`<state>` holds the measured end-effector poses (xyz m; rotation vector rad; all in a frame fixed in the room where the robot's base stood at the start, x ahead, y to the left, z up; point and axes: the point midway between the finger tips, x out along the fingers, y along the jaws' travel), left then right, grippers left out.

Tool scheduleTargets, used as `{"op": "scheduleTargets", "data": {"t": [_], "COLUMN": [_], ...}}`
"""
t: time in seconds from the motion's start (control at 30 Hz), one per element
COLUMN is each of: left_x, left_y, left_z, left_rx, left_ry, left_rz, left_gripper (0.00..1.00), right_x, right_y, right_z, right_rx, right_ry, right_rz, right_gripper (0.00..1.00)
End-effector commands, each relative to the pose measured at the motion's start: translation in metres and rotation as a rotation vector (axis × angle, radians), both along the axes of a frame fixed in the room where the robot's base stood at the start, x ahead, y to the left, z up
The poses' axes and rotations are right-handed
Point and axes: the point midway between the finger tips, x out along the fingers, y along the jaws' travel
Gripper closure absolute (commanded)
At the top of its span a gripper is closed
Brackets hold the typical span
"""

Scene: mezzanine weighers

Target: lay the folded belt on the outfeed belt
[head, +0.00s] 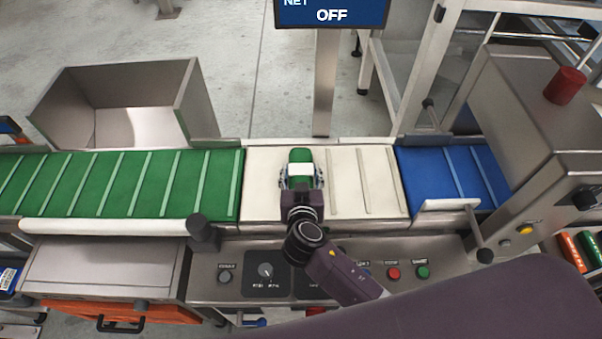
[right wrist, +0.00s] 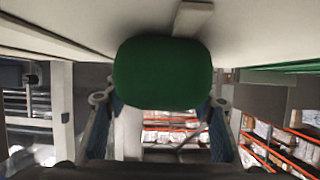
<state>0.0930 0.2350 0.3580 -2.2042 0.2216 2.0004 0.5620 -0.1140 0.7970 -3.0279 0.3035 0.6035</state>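The folded belt (head: 300,157) is a small green bundle with a white band, over the white middle belt (head: 350,180). My right gripper (head: 301,180) has its fingers on both sides of it and appears shut on it. In the right wrist view the green bundle (right wrist: 162,73) fills the space between the fingers, close to the pale belt surface. I cannot tell whether it touches that surface. A green cleated belt (head: 120,183) lies to the left and a blue cleated belt (head: 440,172) to the right. Nothing visible marks which is the outfeed. My left gripper is not in view.
An open steel bin (head: 125,105) stands behind the green belt. A display (head: 332,12) reading OFF is on a post behind the white belt. A steel housing (head: 530,110) with a red cap stands at right. A control panel (head: 330,270) is in front. The blue and green belts look clear.

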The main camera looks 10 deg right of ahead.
Motion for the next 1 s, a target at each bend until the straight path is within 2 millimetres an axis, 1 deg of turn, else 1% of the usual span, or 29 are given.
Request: {"op": "scheduleTargets", "data": {"t": [0.03,0.3,0.33,0.53,0.67,0.77,0.87,0.97,1.0], "left_x": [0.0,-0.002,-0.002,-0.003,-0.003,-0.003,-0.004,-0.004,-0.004], "left_y": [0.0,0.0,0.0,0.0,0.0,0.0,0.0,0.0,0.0], "left_z": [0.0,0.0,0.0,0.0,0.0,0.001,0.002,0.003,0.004], "left_rx": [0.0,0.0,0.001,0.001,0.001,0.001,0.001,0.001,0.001], "left_ry": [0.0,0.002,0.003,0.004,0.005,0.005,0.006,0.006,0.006], "left_rz": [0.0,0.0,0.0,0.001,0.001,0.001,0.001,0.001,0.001], "left_gripper": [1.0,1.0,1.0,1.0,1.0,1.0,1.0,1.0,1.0], "right_x": [0.0,0.0,0.0,0.0,0.0,0.001,0.001,0.001,0.001], "right_y": [0.0,0.0,0.0,0.0,0.001,0.001,0.0,0.001,0.001], "right_z": [0.0,0.001,0.001,0.002,0.008,0.019,0.038,0.065,0.078], "right_rx": [0.0,0.0,0.0,0.001,0.001,0.002,0.005,0.008,0.008], "right_ry": [0.0,-0.002,-0.002,-0.002,-0.003,-0.005,-0.006,-0.009,-0.01], "right_rz": [0.0,0.001,0.001,0.001,0.001,0.0,-0.001,-0.002,-0.002], "right_gripper": [0.58,0.88,0.9,0.9,0.9,0.9,0.9,0.9,0.9]}}
